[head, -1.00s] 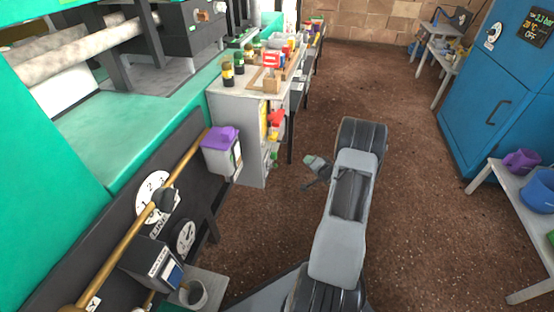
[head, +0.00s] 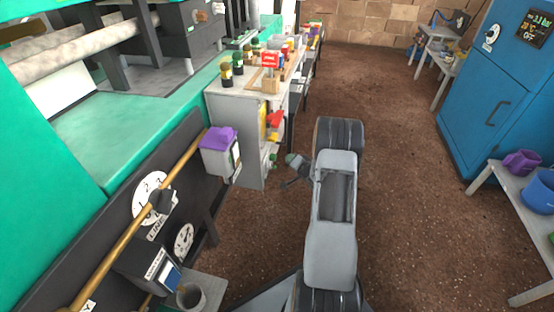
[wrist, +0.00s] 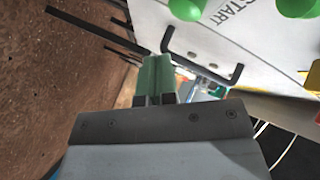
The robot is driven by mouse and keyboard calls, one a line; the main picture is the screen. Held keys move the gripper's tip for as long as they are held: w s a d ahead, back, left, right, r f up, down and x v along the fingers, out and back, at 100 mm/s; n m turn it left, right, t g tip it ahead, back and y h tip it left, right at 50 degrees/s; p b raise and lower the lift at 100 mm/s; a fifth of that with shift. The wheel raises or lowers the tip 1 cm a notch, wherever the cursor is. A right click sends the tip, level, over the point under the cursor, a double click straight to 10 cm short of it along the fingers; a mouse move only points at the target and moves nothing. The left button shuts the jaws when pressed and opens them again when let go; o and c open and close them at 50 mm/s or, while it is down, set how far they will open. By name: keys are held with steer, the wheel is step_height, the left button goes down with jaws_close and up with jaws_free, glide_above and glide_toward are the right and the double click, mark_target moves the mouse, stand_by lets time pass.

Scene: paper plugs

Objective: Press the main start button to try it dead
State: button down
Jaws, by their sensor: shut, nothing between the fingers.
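My gripper (head: 291,159) is shut and empty, held just right of the front of the pale cabinet (head: 235,140). In the wrist view its green fingertips (wrist: 154,68) are together, below a white panel (wrist: 255,45) marked START. A green button (wrist: 187,8) is beside that word at the top edge, apart from the fingertips. Another green knob (wrist: 298,5) is cut off at the top right. In the head view a small green part (head: 273,160) shows low on the cabinet front, close to my gripper. I cannot tell which button is the main start.
A black bracket handle (wrist: 200,62) stands out from the panel near my fingertips. Red parts (head: 275,120) project from the cabinet front. A purple-topped box (head: 219,140) hangs left of it. The brown floor (head: 395,190) is clear toward the blue cabinet (head: 490,90).

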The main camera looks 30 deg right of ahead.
steer(key=shift+w+a, duration=0.65)
steer(key=shift+a, duration=0.05)
steer(key=shift+a, duration=0.1)
stand_by(1.7)
steer(key=shift+w+a, duration=0.2)
steer(key=shift+w, duration=0.1)
steer(key=shift+w+a, duration=0.35)
steer(key=shift+a, duration=0.05)
stand_by(0.9)
stand_by(0.3)
steer(key=shift+s+d, duration=0.65)
steer(key=shift+d, duration=0.05)
steer(key=shift+s+d+p, duration=0.6)
steer(key=shift+s+d, duration=1.15)
steer(key=shift+d, duration=0.05)
